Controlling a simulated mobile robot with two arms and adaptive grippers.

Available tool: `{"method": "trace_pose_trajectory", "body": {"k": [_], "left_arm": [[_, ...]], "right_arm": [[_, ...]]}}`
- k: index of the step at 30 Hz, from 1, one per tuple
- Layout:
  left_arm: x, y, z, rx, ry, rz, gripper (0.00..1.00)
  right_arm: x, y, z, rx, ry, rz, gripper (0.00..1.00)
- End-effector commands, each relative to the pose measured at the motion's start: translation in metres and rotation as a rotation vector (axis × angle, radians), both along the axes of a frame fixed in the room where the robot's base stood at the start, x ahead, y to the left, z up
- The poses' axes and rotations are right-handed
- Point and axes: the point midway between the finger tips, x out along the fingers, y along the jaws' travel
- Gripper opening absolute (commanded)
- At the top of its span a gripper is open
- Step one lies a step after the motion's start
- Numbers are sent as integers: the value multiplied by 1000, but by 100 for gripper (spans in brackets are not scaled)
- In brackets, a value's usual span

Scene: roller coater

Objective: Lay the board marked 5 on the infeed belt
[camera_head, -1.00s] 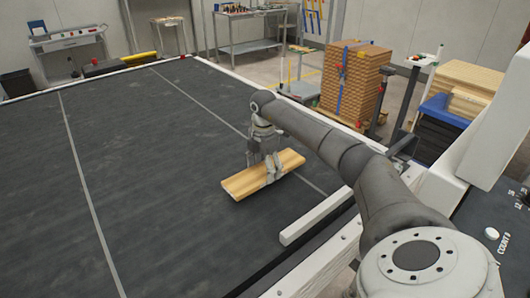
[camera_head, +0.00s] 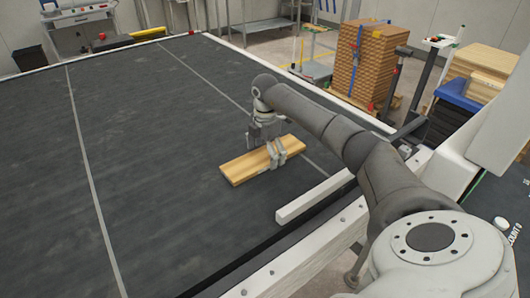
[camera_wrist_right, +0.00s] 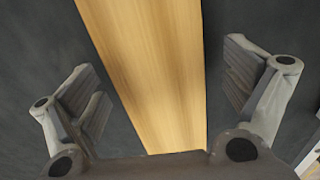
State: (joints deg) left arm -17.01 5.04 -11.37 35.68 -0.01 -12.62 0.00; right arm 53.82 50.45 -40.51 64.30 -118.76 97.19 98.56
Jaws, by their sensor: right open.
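A light wooden board (camera_head: 247,164) lies flat on the dark belt (camera_head: 150,190), near the belt's right side. No number can be made out on it. My right gripper (camera_head: 277,154) is at the board's right half, just above it. In the right wrist view the board (camera_wrist_right: 155,60) runs between the spread fingers of the right gripper (camera_wrist_right: 165,90), with a gap on each side. The fingers are open and do not hold it. My left gripper is not in view.
A white rail (camera_head: 315,196) sits at the belt's near right edge. A strapped stack of boards (camera_head: 366,62) stands on the floor beyond, with a blue crate (camera_head: 460,96) to its right. The belt left of the board is clear.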

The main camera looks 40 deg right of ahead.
Motion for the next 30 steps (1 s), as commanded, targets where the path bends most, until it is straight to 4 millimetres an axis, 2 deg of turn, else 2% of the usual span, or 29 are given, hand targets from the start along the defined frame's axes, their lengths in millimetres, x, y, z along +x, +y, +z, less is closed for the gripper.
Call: {"method": "trace_pose_trajectory", "body": {"k": [8, 11, 21, 25, 30], "left_arm": [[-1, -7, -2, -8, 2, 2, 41], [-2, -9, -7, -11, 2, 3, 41], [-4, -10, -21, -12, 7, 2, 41], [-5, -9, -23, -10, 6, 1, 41], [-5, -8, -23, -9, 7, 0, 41]], "right_arm": [[1, 0, 9, 1, -3, 0, 96], [1, 0, 24, 0, -5, 0, 96], [1, 0, 94, 1, -5, 0, 96], [1, 0, 111, 2, -4, 1, 96], [1, 0, 121, 1, -1, 1, 96]]}}
